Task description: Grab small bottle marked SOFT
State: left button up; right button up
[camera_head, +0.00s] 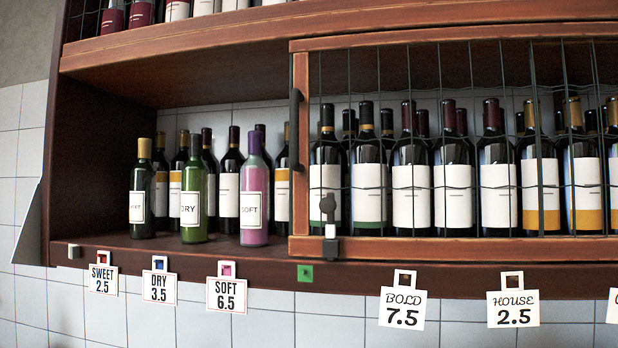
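The small bottle marked SOFT (254,195) is pinkish purple with a white label. It stands upright near the front edge of the open left part of the shelf (150,252), close to the wooden frame of the wire door. Left of it stand a green bottle marked DRY (194,190) and a dark green bottle (142,190) with a yellow top, its label turned partly away. Neither of my grippers is in view.
Dark wine bottles (230,180) stand behind the small ones. A wire mesh door (299,140) with a dark handle and a latch (329,215) covers the bottles on the right. Price tags (227,293) hang below the shelf edge. A wooden shelf (200,42) is above.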

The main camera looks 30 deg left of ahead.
aim_at(254, 227)
jog(key=k+j+u, duration=0.1)
jog(key=u, duration=1.2)
